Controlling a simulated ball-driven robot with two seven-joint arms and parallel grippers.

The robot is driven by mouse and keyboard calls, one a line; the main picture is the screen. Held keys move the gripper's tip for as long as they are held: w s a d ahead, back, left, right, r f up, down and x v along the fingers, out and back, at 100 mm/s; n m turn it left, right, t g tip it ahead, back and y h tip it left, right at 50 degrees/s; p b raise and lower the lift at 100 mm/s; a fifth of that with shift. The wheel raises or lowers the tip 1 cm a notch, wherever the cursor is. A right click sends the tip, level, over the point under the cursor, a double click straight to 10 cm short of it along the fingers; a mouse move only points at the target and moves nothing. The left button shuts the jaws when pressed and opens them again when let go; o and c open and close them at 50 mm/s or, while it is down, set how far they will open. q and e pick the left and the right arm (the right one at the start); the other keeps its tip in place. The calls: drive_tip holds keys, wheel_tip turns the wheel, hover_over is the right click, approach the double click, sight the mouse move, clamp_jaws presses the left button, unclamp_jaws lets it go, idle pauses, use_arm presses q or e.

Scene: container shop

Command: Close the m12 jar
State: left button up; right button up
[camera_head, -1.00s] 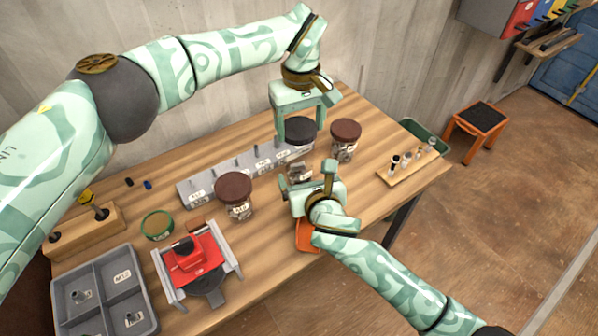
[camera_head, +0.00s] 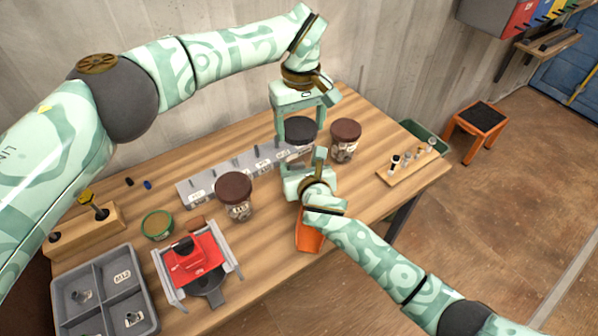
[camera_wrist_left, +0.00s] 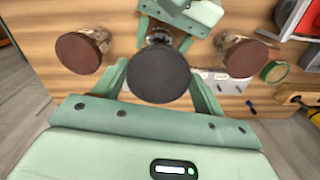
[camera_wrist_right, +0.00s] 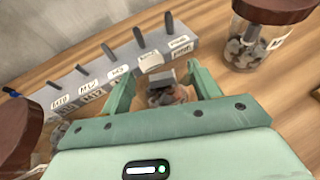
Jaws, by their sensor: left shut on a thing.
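My left gripper (camera_head: 299,134) is shut on a black lid (camera_head: 301,127), which also shows between its fingers in the left wrist view (camera_wrist_left: 158,76). The lid is level, in line with a glass jar (camera_wrist_left: 157,38) below it. That jar also shows between the fingers of my right gripper (camera_wrist_right: 163,72) in the right wrist view (camera_wrist_right: 166,95). The right fingers stand apart with a gap visible beside the glass, so the right gripper is open around it. The jar's label is not readable. Whether the lid touches the jar's rim cannot be seen.
Brown-lidded jars stand left (camera_head: 236,190) and right (camera_head: 345,134) of the black lid. A grey bolt rack (camera_head: 225,175) runs behind. In front are an orange scoop-like piece (camera_head: 309,238), a red device (camera_head: 195,262) and a grey divided tray (camera_head: 103,290). A small wooden stand (camera_head: 405,167) is at right.

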sight(298, 151)
use_arm(q)
drive_tip(key=shift+f, duration=2.5)
drive_tip(key=shift+f, duration=0.9)
drive_tip(key=shift+s+f, duration=0.1)
drive_tip(key=shift+f, duration=0.4)
use_arm(e)
clamp_jaws()
use_arm(q)
drive_tip(key=m, duration=0.7)
drive_tip(key=shift+a, duration=0.25)
drive_tip(key=o, duration=0.9)
